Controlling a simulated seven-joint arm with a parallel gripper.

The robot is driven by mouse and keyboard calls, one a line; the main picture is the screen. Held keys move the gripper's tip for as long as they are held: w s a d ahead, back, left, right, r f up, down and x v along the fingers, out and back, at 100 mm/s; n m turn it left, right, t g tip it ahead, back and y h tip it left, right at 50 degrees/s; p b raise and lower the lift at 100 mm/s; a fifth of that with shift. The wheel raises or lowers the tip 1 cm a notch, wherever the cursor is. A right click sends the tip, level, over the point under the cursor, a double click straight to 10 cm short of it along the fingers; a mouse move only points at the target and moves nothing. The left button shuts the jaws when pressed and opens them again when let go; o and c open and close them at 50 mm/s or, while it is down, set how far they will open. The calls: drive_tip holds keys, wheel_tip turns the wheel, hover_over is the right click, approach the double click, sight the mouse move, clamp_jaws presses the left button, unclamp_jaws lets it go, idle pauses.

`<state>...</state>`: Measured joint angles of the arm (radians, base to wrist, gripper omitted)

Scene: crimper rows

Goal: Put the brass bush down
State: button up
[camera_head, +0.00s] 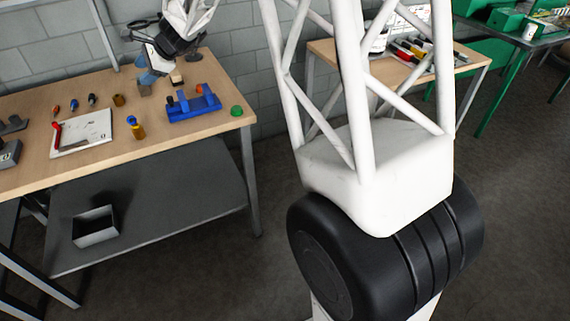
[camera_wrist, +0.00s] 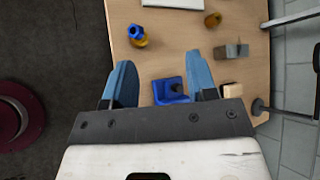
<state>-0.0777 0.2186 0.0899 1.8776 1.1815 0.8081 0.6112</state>
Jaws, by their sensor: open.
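A small brass-coloured bush (camera_head: 118,100) stands on the wooden bench; it also shows in the wrist view (camera_wrist: 213,20), clear of my gripper. A second brass-yellow piece with a blue top (camera_head: 136,128) stands nearer the front edge and shows in the wrist view (camera_wrist: 137,36). I cannot tell for sure which is the task's bush. My gripper (camera_head: 152,76) is above the back of the bench, its blue fingers (camera_wrist: 161,78) wide apart with nothing between them. A blue fixture (camera_head: 193,106) lies beyond the fingers in the wrist view (camera_wrist: 169,91), partly hidden by them.
A grey-brown block (camera_head: 145,90) stands near my gripper. A green dome (camera_head: 237,111) sits at the bench's right corner. A white tray (camera_head: 82,132) and several small coloured tools lie to the left. The brick wall is close behind. An open box (camera_head: 95,227) is on the lower shelf.

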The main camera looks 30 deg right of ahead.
drive_tip(key=s+d+r+n+g+h, duration=0.1)
drive_tip(key=s+d+r+n, duration=0.1)
drive_tip(key=s, duration=0.5)
drive_tip(key=s+d+r+n+h, duration=0.1)
drive_tip(key=s+d+r+n, duration=0.15)
drive_tip(key=s, duration=0.45)
drive_tip(key=s+d+f+n+h, duration=0.1)
drive_tip(key=s+d+n+h, duration=0.1)
drive_tip(key=s, duration=1)
drive_tip(key=s+d+f+n+h, duration=0.1)
drive_tip(key=s+d+n+h, duration=0.2)
drive_tip(key=s, duration=1)
drive_tip(key=s+d+f+n+g+h, duration=0.1)
drive_tip(key=s+d+n+h, duration=0.1)
drive_tip(key=s+d+n, duration=0.3)
drive_tip(key=s+d, duration=0.4)
drive_tip(key=s, duration=0.4)
drive_tip(key=shift+s+f+n, duration=0.25)
drive_tip(key=shift+f+n, duration=0.05)
drive_tip(key=shift+n, duration=0.05)
drive_tip(key=shift+d, duration=0.1)
drive_tip(key=o, duration=0.4)
drive_tip(key=shift+w, duration=0.1)
